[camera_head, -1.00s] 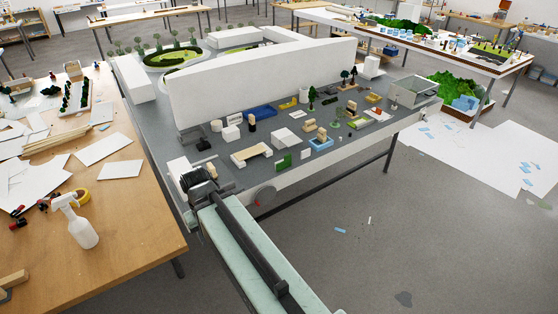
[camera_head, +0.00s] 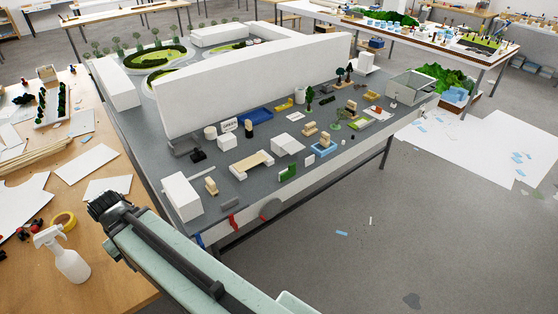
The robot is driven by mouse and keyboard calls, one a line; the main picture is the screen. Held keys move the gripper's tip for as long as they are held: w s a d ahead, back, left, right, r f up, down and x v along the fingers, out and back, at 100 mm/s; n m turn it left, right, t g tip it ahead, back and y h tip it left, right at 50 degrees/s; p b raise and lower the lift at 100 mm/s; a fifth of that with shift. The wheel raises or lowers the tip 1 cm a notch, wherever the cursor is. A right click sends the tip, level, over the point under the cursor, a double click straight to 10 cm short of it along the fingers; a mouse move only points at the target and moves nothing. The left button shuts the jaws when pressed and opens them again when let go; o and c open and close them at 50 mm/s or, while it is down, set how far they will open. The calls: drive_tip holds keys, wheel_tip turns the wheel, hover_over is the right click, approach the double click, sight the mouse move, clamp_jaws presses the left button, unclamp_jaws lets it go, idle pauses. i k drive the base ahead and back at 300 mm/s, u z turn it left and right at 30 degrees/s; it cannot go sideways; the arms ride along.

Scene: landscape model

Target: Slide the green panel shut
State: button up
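A small green panel (camera_head: 287,173) stands upright near the front edge of the grey model table (camera_head: 222,190), right of a low cream-topped block. Whether it sits in a track is too small to tell. My gripper (camera_head: 108,204) is at the far end of my pale green arm, at the lower left.
A white block (camera_head: 182,197) stands at the model table's near left corner. Red (camera_head: 233,222) and blue (camera_head: 200,240) pieces show at the front edge. A long white wall (camera_head: 250,85) stands behind the small models. A spray bottle (camera_head: 65,258) is on the wooden table.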

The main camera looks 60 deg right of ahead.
sight(292, 167)
drive_tip(key=z, duration=0.05)
drive_tip(key=i, duration=0.85)
drive_tip(key=z, duration=0.5)
